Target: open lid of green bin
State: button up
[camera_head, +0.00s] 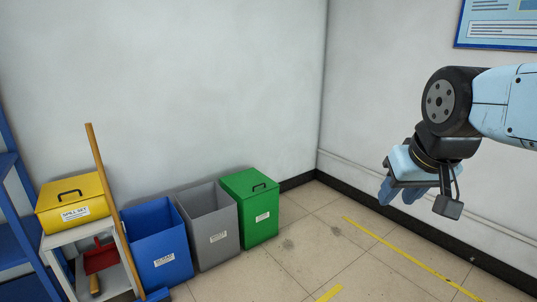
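The green bin (258,220) stands on the floor against the back wall, at the right end of a row of bins. Its green lid (249,181) is shut on top and has a dark handle (258,186). A white label is on its front. My gripper (396,196) hangs in the air to the right of the bin, well apart from it, with blue fingers pointing down. I cannot tell whether the fingers are apart or together. I see nothing held in it.
A grey bin (218,238) and a blue bin (160,256), both without lids, stand left of the green one. Further left are a yellow spill kit box (75,208) on a white stand, a wooden pole (108,195) and a blue shelf (15,235). The floor (320,250) ahead is clear.

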aim_at(247, 183)
jog(key=z, duration=0.05)
jog(key=i, duration=1.3)
jog(key=u, duration=0.4)
jog(key=i, duration=1.75)
jog(key=u, duration=0.25)
